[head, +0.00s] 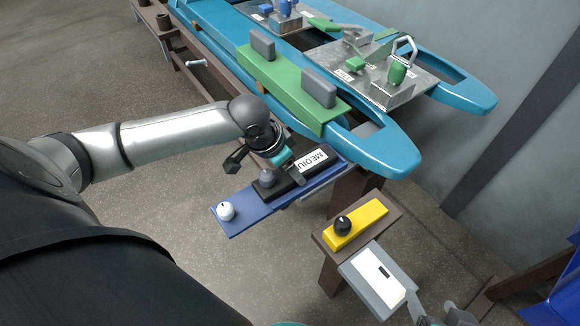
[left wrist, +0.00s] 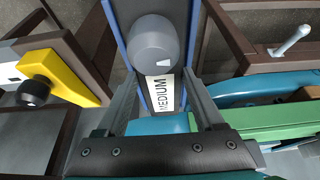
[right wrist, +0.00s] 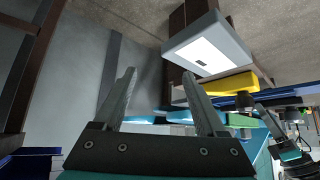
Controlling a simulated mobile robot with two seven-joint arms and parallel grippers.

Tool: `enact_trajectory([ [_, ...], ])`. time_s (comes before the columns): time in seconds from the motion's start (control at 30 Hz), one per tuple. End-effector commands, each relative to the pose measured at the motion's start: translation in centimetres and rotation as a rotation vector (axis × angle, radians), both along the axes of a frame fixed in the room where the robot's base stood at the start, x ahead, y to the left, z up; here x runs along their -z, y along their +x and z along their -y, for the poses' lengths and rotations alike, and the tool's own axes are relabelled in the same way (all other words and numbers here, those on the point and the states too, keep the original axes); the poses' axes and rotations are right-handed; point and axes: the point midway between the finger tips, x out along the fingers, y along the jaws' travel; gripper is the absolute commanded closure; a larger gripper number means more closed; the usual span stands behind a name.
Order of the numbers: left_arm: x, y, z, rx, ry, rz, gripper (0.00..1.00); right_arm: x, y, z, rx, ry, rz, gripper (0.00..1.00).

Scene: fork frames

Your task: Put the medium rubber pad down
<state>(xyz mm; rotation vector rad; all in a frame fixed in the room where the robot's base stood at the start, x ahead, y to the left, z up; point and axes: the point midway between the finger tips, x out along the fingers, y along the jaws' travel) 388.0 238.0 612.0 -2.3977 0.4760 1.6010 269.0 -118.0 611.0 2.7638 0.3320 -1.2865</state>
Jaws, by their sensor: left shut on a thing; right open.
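The medium rubber pad is a dark block with a grey knob and a white MEDIUM label (head: 312,160). It shows in the left wrist view with its grey knob (left wrist: 154,43) large. My left gripper (head: 296,172) is shut on the pad, with one finger on each side. The pad is at a long blue board (head: 236,222) with a white knob (head: 226,210) at its near left end. Blue edges show along both sides of the pad; I cannot tell whether it rests on the board. My right gripper (right wrist: 159,75) is open and empty, mostly out of the head view at bottom right.
A yellow block (head: 366,222) with a black knob lies on a brown wooden stand. A grey box with a white top (head: 378,274) is beside it. A blue boat-like frame (head: 378,150) with a green crosspiece (head: 285,88) and metal fittings stands behind the pad. Floor is open at left.

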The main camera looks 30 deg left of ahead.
Motion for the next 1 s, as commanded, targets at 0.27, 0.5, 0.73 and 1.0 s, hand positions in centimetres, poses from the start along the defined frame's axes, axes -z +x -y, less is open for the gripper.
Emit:
enact_trajectory([
  [0.27,0.4,0.1,0.1,-0.001,-0.003,0.003,1.0,-0.1,-0.4,0.4,0.005,-0.015,-0.033,0.27],
  [0.5,1.1,0.1,0.0,-0.001,-0.001,0.002,1.0,0.2,-1.1,0.9,0.01,-0.033,-0.08,0.27],
  [0.73,1.3,-0.1,0.0,0.0,0.0,-0.002,0.17,0.0,-1.0,1.2,0.015,-0.037,-0.078,0.27],
  [1.0,1.4,-0.3,0.2,0.003,-0.004,-0.007,0.01,-0.2,-0.7,1.2,0.017,-0.034,-0.066,0.27],
])
